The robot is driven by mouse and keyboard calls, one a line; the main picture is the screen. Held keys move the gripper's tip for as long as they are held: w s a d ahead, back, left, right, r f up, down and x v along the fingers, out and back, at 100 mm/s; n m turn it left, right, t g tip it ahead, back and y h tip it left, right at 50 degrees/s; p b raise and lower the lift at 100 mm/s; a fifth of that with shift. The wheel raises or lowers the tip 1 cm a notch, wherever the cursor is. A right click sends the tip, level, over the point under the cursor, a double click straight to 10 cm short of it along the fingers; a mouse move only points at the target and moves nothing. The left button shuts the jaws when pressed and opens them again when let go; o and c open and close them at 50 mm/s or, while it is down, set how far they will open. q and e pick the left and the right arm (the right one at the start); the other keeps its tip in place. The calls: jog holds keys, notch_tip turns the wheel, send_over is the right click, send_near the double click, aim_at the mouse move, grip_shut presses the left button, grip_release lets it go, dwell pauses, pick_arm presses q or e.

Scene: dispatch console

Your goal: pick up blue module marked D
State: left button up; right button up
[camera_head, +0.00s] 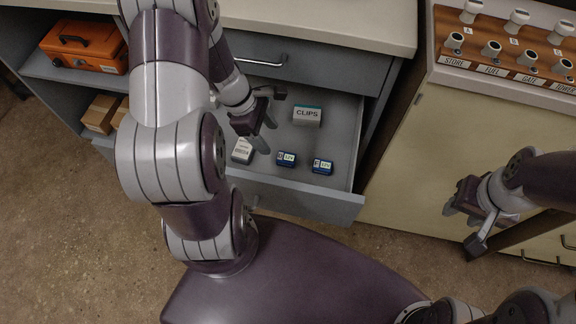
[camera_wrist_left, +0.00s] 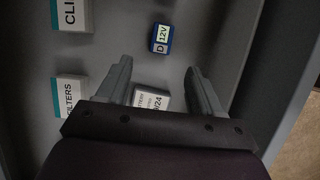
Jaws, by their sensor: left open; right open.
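Two small blue modules lie in the open drawer (camera_head: 340,190) in the head view, a left one (camera_head: 286,159) and a right one (camera_head: 322,166). Their letters are too small to read there. In the left wrist view one blue module shows a D and 12V (camera_wrist_left: 161,38); by its place it appears to be the left one. My left gripper (camera_head: 267,136) is over the drawer, open and empty, left of the modules. In the wrist view its fingertips (camera_wrist_left: 158,70) point toward the D module, apart from it. My right gripper (camera_head: 463,228) is open, outside the drawer at right.
A white box (camera_head: 242,151) lies close under my left gripper. An orange case (camera_head: 84,45) is on the left shelf. A knob console (camera_head: 500,50) is at right.

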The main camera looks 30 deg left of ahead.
aim_at(286, 157)
pick_arm(q)
jog(key=b+x, duration=0.1)
jog(key=x, duration=0.2)
jog(key=b+x, duration=0.1)
jog(key=x, duration=0.2)
jog(key=b+x, duration=0.2)
jog(key=x, duration=0.1)
jog(key=shift+d, duration=0.45)
jog(key=shift+r, duration=0.1)
jog(key=c, duration=1.2)
